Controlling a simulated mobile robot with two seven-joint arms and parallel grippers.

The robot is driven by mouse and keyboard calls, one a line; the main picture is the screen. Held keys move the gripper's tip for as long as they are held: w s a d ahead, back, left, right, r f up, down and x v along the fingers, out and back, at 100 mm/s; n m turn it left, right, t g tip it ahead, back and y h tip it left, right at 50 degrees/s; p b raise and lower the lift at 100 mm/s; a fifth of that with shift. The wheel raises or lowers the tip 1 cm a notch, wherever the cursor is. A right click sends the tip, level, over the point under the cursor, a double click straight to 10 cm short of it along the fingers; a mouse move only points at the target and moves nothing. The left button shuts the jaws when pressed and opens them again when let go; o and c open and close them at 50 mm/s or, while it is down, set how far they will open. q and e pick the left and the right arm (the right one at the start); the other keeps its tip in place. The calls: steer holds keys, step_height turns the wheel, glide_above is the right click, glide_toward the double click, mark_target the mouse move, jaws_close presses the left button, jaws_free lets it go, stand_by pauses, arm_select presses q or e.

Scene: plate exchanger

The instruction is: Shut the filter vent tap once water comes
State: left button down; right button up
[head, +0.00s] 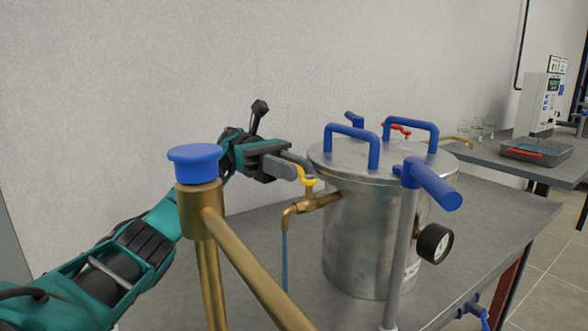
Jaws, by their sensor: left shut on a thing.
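The filter is a steel vessel (352,240) with a flat lid, standing on the grey table. The brass vent tap (297,209) sticks out from its left side, with a yellow lever (307,178) on top. A thin blue stream of water (285,262) runs down from its spout. My left gripper (302,163) reaches in from the left and is shut on the yellow lever. The fingertips partly hide the lever's upper end. My right gripper is not in view.
A brass pipe (250,265) with a blue cap (195,162) stands close in front, partly covering my left arm. Blue handles (353,141) rise from the lid. A pressure gauge (434,243) juts out at right. A second table (482,155) stands behind, right.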

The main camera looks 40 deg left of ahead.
arm_select(q)
steer(key=shift+r, duration=0.3)
steer(key=c, duration=1)
jaws_free()
steer(key=shift+f, duration=0.1)
steer(key=shift+f, duration=0.15)
